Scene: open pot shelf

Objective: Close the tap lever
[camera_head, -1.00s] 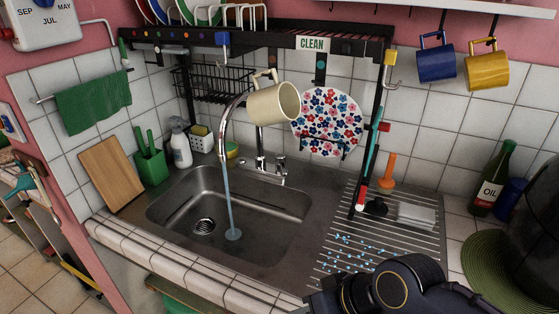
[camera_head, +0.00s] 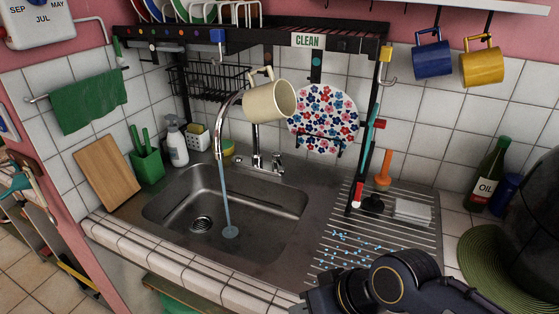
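The chrome tap (camera_head: 219,130) arches over the steel sink, and a stream of water (camera_head: 226,195) runs from its spout into the basin. The small tap lever (camera_head: 277,160) is at the right of the tap's base, behind the sink. A cream mug (camera_head: 270,101) hangs in front of the tap's upper part and hides some of it. My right gripper (camera_head: 312,301) is at the bottom edge, in front of and well below the lever, apart from it. Its fingers are mostly cut off or hidden, so its opening cannot be told. My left gripper is out of view.
The black shelf (camera_head: 350,45) spans above the sink, with a flowered plate (camera_head: 325,120) hanging beneath. A ribbed drainboard (camera_head: 375,240) lies right of the basin (camera_head: 250,205). A red-and-teal brush (camera_head: 367,150) and an orange-handled plunger (camera_head: 383,170) stand behind it. An oil bottle (camera_head: 489,178) stands far right.

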